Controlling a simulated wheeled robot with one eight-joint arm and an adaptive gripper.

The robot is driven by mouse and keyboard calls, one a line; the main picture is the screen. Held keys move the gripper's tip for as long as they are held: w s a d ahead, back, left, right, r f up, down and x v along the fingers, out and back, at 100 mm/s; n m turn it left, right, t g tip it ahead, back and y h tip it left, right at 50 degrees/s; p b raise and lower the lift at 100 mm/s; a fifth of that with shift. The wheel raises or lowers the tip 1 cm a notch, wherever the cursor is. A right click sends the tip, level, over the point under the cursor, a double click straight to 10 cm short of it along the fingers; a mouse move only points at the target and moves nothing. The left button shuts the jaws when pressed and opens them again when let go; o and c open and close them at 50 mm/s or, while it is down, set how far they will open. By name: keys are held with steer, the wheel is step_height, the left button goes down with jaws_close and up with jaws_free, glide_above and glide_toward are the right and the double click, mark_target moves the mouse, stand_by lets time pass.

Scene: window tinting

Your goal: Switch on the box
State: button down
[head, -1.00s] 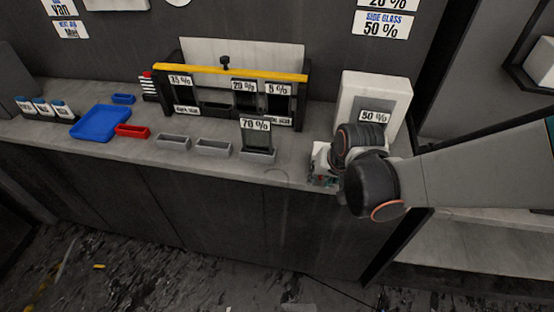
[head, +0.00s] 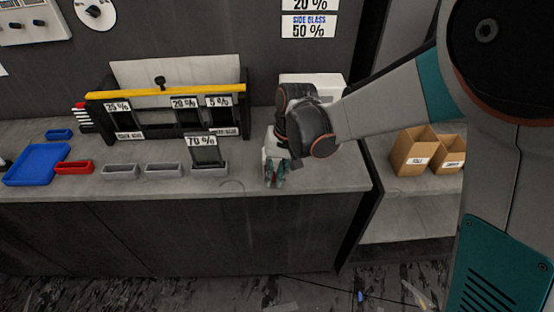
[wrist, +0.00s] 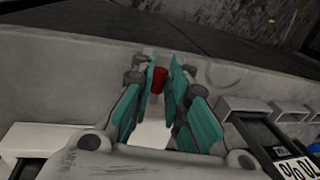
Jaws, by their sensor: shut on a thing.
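A white box (head: 318,84) stands at the back right of the counter in the head view, largely hidden behind my wrist. My gripper (head: 275,180) points down over the counter in front of the box, near the front edge. In the wrist view its teal fingers (wrist: 163,82) are closed around a small red piece (wrist: 158,80). I cannot tell what the red piece belongs to. No switch on the box can be made out, as my wrist covers its front.
A grey holder with a 70 % card (head: 203,150) stands left of my gripper. Grey trays (head: 121,172), a red tray (head: 74,168) and a blue tray (head: 36,165) lie further left. A yellow-barred rack (head: 165,92) stands behind them. Cardboard boxes (head: 413,151) sit on the right shelf.

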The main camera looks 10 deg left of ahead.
steer(key=g, duration=0.1)
steer(key=w+r+g, duration=0.1)
steer(key=g, duration=0.1)
steer(key=g+h, duration=0.1)
steer(key=g, duration=0.1)
steer(key=shift+w+a+r+m, duration=0.2)
steer(key=shift+w+r+m, duration=0.05)
steer(key=shift+r+m, duration=0.05)
steer(key=shift+g, duration=0.3)
steer(key=c, duration=1.6)
jaws_free()
steer(key=shift+o, duration=0.2)
steer(key=shift+w+r, duration=0.1)
steer(key=shift+r, duration=0.05)
steer(key=v, duration=0.7)
steer(key=shift+r, duration=0.1)
steer(key=shift+w, duration=0.1)
